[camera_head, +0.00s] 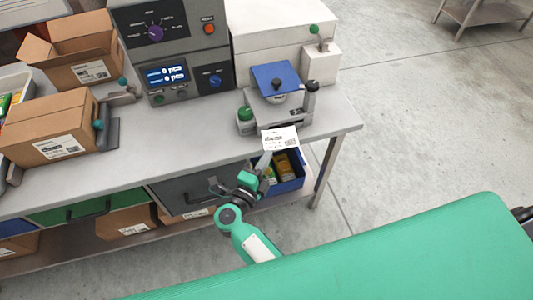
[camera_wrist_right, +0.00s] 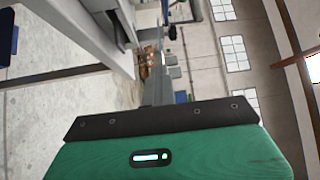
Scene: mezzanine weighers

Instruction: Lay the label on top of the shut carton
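The label (camera_head: 280,138) is a white printed sheet at the bench's front edge, just in front of the small device with the blue plate. My right gripper (camera_head: 266,160) reaches up from below, its tip at the label's lower left corner. I cannot tell whether it grips the label or only overlaps it in the picture. The right wrist view shows the green gripper body and a narrow grey shape ahead of it, but no clear label. The shut carton (camera_head: 48,122) is brown, on the left of the bench, with a white sticker on its front side. My left gripper is not in view.
An open carton (camera_head: 75,50) stands behind the shut one. A grey control unit (camera_head: 172,50) and the blue-plated device (camera_head: 275,78) stand on the bench. A blue bin (camera_head: 290,180) sits below the front edge. The bench top (camera_head: 180,135) is clear in the middle.

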